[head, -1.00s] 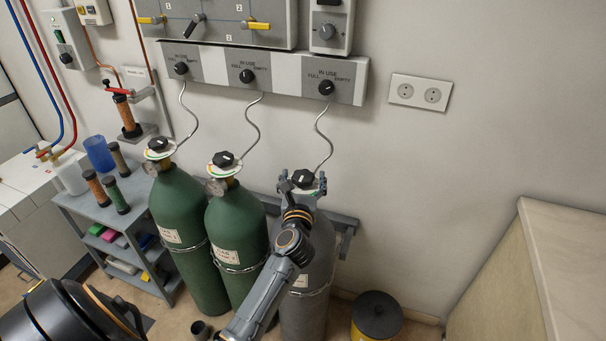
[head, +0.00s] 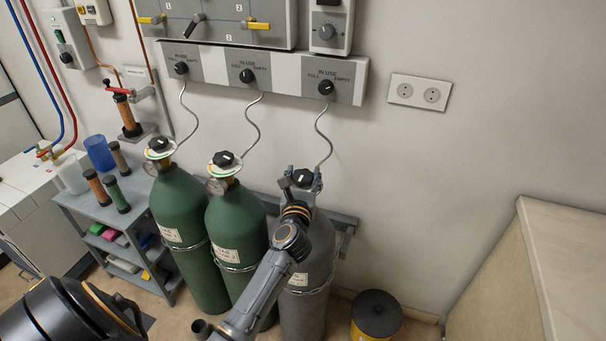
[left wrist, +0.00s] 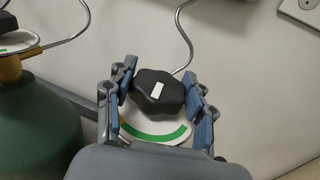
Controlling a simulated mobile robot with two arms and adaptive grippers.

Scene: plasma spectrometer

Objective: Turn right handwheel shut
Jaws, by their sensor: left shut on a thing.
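The right handwheel (head: 304,177) is a black lobed knob on top of the grey gas cylinder (head: 318,262), the rightmost of three. In the left wrist view the handwheel (left wrist: 158,92) has a white mark on its top and sits above a white disc with a green arc (left wrist: 155,133). My left gripper (head: 303,184) is shut on the handwheel, with blue-padded fingers on both sides of it; in the left wrist view its fingers (left wrist: 160,98) flank the knob. The arm hides part of the cylinder. My right gripper is not in view.
Two green cylinders (head: 182,212) (head: 235,225) with black handwheels stand to the left. A thin hose (head: 324,135) rises to the wall panel (head: 275,78). A yellow bin with a dark lid (head: 377,312) stands right of the grey cylinder. A counter (head: 560,250) is at far right.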

